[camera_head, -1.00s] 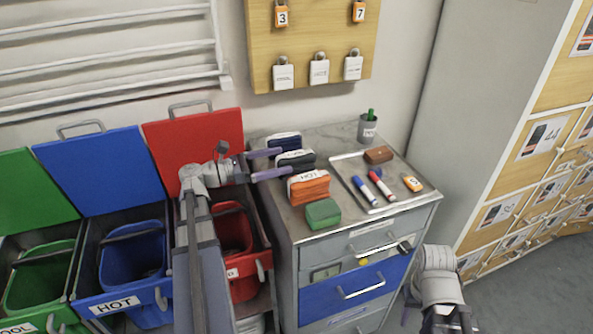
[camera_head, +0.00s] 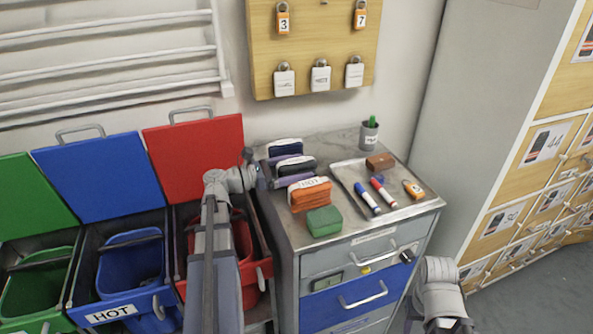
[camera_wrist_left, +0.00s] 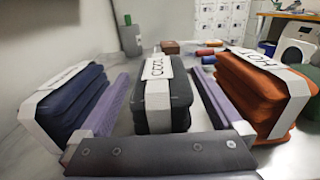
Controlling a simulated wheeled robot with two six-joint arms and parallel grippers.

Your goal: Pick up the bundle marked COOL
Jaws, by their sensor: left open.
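The dark grey bundle (camera_head: 295,166) stands on the steel cabinet top, with a white band that reads COOL in the left wrist view (camera_wrist_left: 180,93). My left gripper (camera_wrist_left: 163,85) is open, with one purple finger on each side of this bundle. In the left wrist view narrow gaps show between fingers and bundle. In the head view the gripper (camera_head: 285,167) is low over the cabinet's left part, partly hidden by the bundles. A navy bundle (camera_head: 285,147) stands behind and an orange bundle marked HOT (camera_head: 310,194) in front. My right gripper is not visible.
A green block (camera_head: 323,221) sits near the cabinet's front edge. A grey cup (camera_head: 369,136) stands at the back. Open bins with red, blue and green lids stand left.

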